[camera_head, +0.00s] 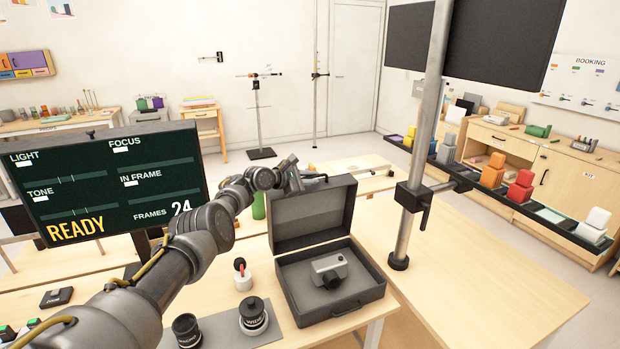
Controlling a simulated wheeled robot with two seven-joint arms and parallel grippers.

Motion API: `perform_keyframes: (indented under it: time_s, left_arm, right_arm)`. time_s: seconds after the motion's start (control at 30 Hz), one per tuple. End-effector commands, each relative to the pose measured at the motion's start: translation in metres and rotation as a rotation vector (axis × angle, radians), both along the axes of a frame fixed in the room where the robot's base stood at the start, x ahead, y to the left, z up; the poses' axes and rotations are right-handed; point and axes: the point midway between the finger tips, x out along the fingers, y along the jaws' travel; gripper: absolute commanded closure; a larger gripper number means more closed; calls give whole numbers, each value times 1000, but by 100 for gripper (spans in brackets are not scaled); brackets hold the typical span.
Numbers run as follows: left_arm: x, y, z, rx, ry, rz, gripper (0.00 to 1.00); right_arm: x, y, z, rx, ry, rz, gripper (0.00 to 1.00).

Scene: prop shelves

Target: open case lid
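A dark grey case (378,286) stands on the wooden table, with a light grey camera (326,265) lying inside its base. Its lid (312,215) stands raised, roughly upright, at the back of the base. My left arm reaches in from the lower left, over the table and past the lid's left side. My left gripper (310,179) is at the lid's top edge, towards its left end. Its fingertips are small and partly hidden there, so I cannot tell whether they touch or grip the lid. My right gripper is not in view.
A dark screen (100,180) stands at the left. A metal post (418,150) rises just right of the case. The table right of the post (490,270) is clear.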

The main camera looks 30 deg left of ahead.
Motion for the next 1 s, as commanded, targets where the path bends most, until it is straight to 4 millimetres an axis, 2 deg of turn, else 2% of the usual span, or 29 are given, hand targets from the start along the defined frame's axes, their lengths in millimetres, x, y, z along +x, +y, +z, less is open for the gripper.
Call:
perform_keyframes:
  time_s: [0.03, 0.1, 0.13, 0.4, 0.57, 0.77, 1.0]
  left_arm:
    - [0, 0, -1, 0, 1, -1, 78]
    - [0, 0, -1, 0, 1, -1, 68]
    - [0, 0, 0, 0, 0, 0, 67]
    - [1, 0, 1, 1, -1, 0, 67]
    - [-4, 4, 6, 4, -2, 5, 67]
    - [-22, 12, 16, 8, 0, 1, 67]
    - [-51, 26, 18, 4, -3, 0, 67]
  right_arm:
    - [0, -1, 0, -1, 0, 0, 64]
    - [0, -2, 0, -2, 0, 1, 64]
    - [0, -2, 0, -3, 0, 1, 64]
    - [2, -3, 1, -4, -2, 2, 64]
    - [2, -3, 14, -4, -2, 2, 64]
    - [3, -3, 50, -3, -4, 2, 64]
    - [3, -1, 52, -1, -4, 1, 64]
